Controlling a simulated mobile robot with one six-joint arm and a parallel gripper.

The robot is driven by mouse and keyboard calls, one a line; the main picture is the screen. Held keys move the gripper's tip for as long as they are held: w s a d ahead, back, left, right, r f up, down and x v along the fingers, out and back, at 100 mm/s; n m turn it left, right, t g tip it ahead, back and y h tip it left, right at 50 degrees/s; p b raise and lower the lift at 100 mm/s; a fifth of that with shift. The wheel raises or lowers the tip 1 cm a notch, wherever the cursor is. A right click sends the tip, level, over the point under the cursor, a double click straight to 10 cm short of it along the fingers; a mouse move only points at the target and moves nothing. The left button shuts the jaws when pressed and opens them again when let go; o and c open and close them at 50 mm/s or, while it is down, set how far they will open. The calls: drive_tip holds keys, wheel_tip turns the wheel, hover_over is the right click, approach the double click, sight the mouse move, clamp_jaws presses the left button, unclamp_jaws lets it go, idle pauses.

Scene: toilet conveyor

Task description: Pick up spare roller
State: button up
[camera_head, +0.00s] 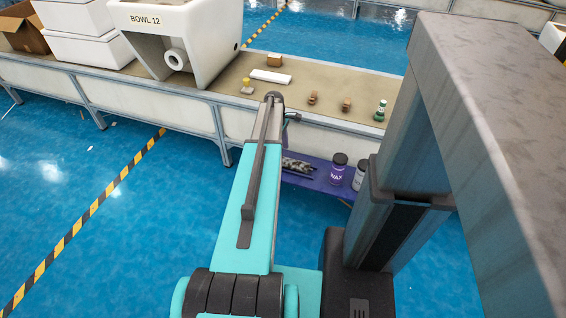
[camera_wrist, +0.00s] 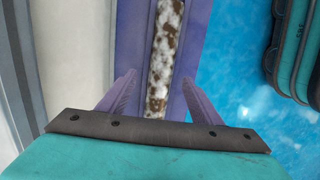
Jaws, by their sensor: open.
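The spare roller seems to be the long white-and-brown mottled cylinder (camera_wrist: 165,42) in the wrist view. It runs up the picture along a purple shelf (camera_wrist: 196,30). A mottled dark-and-pale piece (camera_head: 297,167) shows in the head view on the low purple shelf, partly behind my arm; it appears to be the same roller. My gripper (camera_wrist: 159,80) is open, with one purple finger on each side of the roller's line. I cannot tell how far the fingertips are above it, and no contact is visible. The roller's near end is hidden by my gripper.
Jars, one labelled WAX (camera_head: 338,170) and a pale one (camera_head: 360,174), stand on the shelf to the right. Above runs a conveyor (camera_head: 225,90) with small items and a BOWL 12 toilet (camera_head: 215,35). Blue floor (camera_head: 180,200) lies open at left.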

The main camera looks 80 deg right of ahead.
sight(283, 158)
drive_tip(key=shift+s+a+f+b, duration=0.1)
drive_tip(key=shift+f+b, duration=0.25)
drive_tip(key=shift+f, duration=0.95)
drive_tip(key=shift+s+a+f+b, duration=0.1)
drive_tip(key=shift+f+b, duration=0.25)
drive_tip(key=shift+f, duration=0.95)
drive_tip(key=shift+c, duration=0.3)
clamp_jaws()
